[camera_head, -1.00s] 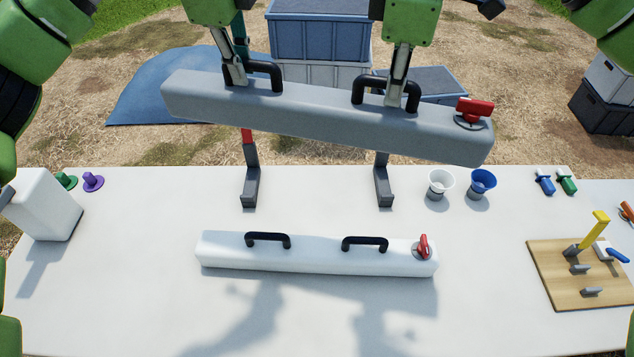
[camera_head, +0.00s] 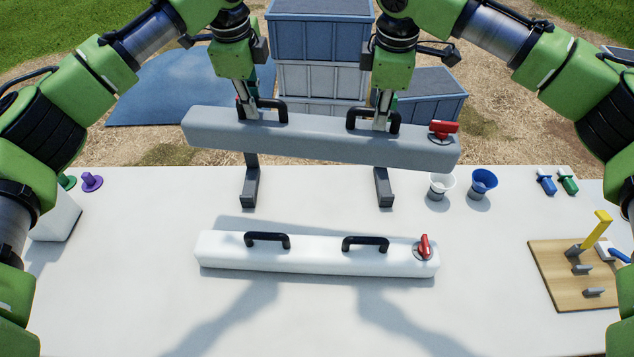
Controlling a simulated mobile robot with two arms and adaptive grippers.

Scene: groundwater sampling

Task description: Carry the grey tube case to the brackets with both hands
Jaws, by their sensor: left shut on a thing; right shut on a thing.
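The long grey tube case (camera_head: 310,139) hangs in the air at the table's back, with two black handles on top and a red valve lever (camera_head: 443,128) at its right end. It tilts slightly down to the right. My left gripper (camera_head: 253,112) is shut on its left handle (camera_head: 270,108). My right gripper (camera_head: 382,118) is shut on its right handle (camera_head: 362,118). Two dark grey brackets (camera_head: 249,190) (camera_head: 383,190) stand on the table; their upper parts are hidden behind the case. I cannot tell whether the case touches them.
A white tube case (camera_head: 315,257) with black handles lies in front. Right of the brackets stand a white cup (camera_head: 441,184) and a blue cup (camera_head: 483,182). A wooden board (camera_head: 560,285) with a yellow lever lies at right. A white box (camera_head: 58,222) stands at left.

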